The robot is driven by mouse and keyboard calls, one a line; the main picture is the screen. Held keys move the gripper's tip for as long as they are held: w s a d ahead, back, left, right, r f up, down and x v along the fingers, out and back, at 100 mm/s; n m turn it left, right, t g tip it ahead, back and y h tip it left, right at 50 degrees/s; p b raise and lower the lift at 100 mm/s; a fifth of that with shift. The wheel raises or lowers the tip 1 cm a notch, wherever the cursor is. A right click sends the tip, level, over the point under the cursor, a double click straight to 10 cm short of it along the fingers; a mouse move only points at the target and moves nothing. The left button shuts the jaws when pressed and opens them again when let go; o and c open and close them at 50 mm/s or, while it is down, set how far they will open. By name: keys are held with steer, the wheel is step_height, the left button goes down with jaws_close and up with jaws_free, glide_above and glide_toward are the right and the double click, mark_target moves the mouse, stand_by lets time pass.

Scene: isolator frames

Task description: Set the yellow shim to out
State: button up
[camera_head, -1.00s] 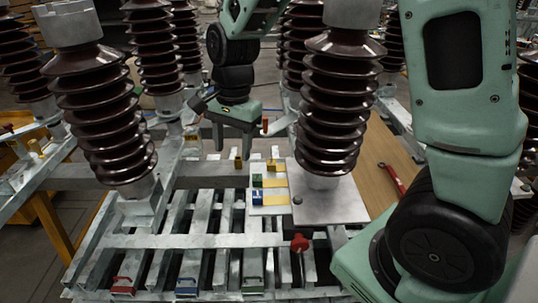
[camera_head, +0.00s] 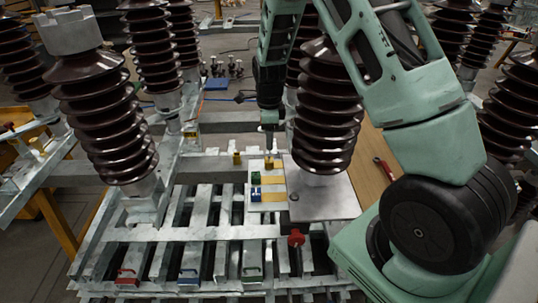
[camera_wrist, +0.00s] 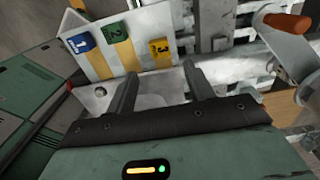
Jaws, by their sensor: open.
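The yellow shim (camera_head: 269,163), a small yellow block, sits at the far end of a pale plate (camera_head: 267,207). In the wrist view the yellow shim (camera_wrist: 160,49) bears a 3. It stands offset from the blue block (camera_wrist: 81,43) marked 1 and the green block (camera_wrist: 115,30) marked 2, which sit by yellow stripes. My gripper (camera_head: 270,147) points down just above the yellow shim in the head view. In the wrist view my gripper (camera_wrist: 160,72) has its two fingers apart, with the shim beyond and between the tips. Nothing is held.
A tall brown ribbed insulator (camera_head: 328,105) stands close to the right of my gripper. Another yellow block (camera_head: 236,158) sits on the rail to the left. A red knob (camera_head: 296,238) and small red, blue and green handles lie nearer. An orange-ended lever (camera_wrist: 287,22) shows in the wrist view.

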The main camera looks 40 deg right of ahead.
mark_target(269, 159)
step_height(269, 159, down, 9)
steer(key=shift+r+p, duration=0.1)
steer(key=shift+p, duration=0.6)
